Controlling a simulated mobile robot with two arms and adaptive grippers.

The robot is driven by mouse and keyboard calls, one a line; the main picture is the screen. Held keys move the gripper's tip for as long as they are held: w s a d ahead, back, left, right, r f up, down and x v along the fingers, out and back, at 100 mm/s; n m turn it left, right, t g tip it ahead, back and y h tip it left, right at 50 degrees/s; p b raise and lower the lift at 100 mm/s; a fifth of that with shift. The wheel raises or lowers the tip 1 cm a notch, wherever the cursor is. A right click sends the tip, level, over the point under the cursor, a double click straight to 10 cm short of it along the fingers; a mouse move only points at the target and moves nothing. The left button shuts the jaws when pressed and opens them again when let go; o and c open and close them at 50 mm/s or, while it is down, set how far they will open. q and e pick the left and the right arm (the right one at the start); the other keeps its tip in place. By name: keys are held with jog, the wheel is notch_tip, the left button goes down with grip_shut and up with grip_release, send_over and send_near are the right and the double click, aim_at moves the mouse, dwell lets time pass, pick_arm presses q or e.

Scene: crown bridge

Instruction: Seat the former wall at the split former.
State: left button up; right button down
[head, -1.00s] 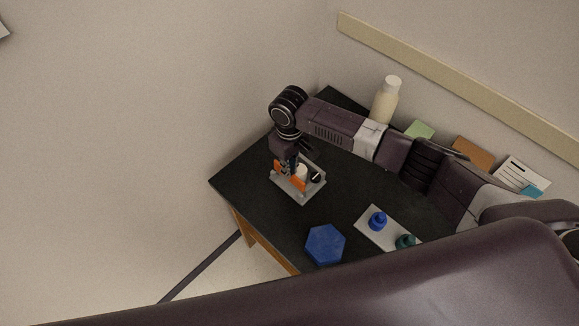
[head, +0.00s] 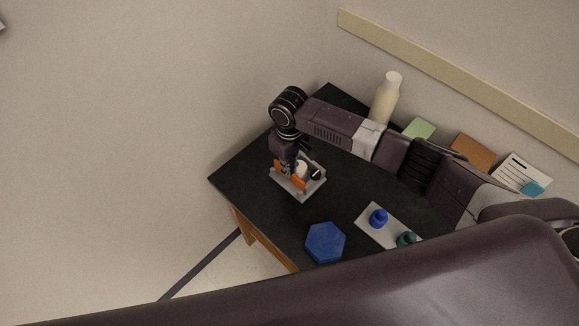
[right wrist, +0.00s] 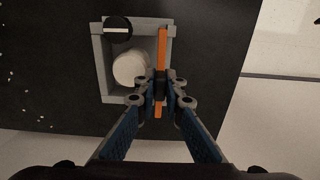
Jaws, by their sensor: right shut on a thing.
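The former wall is an orange strip (right wrist: 163,50), upright along one open side of the split former. It also shows in the head view (head: 299,185), partly covered by my fingers. The split former is a grey box-like frame (right wrist: 99,50) on the dark table; in the head view (head: 312,192) it sits near the table's left part. A white round block (right wrist: 129,68) stands inside it. My right gripper (right wrist: 161,86) is shut on the middle of the wall. I cannot tell whether the wall's lower edge touches the former. My left gripper is out of view.
A dark round knob (right wrist: 118,29) sits on the former's rim. A cream bottle (head: 385,98) stands by the wall. Table between is clear.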

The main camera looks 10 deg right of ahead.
jog(key=shift+f+b, duration=0.75)
jog(key=shift+f, duration=0.65)
jog(key=c, duration=2)
grip_release()
jog(key=shift+s, duration=0.1)
jog(key=shift+o, duration=0.2)
jog(key=shift+r, duration=0.25)
notch_tip(320, 180, up, 12)
jog(key=shift+f, duration=0.15)
jog(key=shift+a+f, duration=0.1)
